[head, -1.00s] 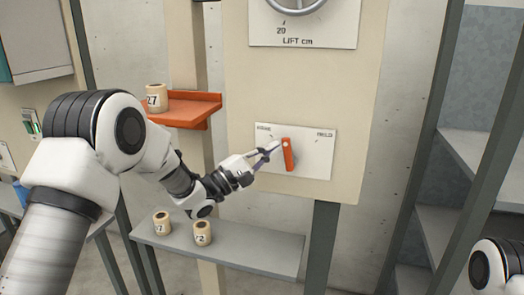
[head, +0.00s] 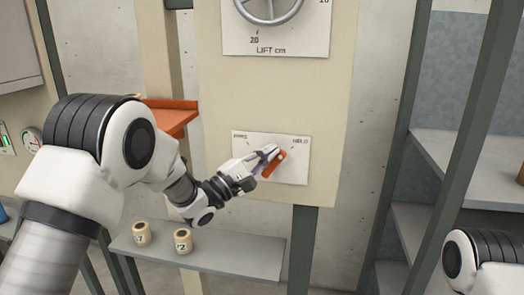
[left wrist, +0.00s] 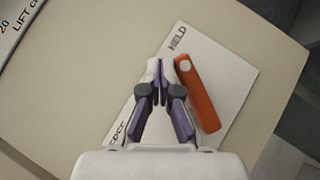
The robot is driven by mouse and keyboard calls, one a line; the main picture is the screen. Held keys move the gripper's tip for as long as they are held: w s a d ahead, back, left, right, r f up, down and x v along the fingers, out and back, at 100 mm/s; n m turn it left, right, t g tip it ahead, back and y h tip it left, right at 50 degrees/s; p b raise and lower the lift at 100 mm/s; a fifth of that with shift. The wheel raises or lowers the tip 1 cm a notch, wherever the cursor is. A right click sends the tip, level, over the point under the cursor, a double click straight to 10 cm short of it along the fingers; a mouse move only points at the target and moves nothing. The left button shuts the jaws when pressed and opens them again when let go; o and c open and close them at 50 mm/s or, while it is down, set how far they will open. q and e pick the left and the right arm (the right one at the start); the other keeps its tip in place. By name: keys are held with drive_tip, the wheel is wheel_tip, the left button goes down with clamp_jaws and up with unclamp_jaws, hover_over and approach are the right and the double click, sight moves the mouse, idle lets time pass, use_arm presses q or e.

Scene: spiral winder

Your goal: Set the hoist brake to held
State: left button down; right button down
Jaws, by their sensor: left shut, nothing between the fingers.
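The hoist brake is an orange lever (head: 273,166) on a white plate (head: 240,145) low on the beige panel. The plate has a label at its upper left, too small to read surely, and HELD at its upper right. The lever tilts to the right, its upper end pointing towards HELD. In the left wrist view the lever (left wrist: 199,95) lies just right of my fingers, its round end below the HELD label. My left gripper (head: 273,151) is shut and empty, its tips beside the lever's upper end. Whether they touch it I cannot tell. My right gripper is out of view.
Above is a handwheel (head: 270,8) over a LIFT cm scale. Below, a grey shelf (head: 240,258) carries two numbered spools (head: 183,241). An orange shelf (head: 172,118) is partly behind my left arm. Grey posts and shelving stand at the right.

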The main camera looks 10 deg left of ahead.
use_arm(q)
drive_tip(key=shift+d+m+g, duration=0.45)
drive_tip(key=shift+m+g, duration=0.05)
drive_tip(key=shift+m, duration=0.2)
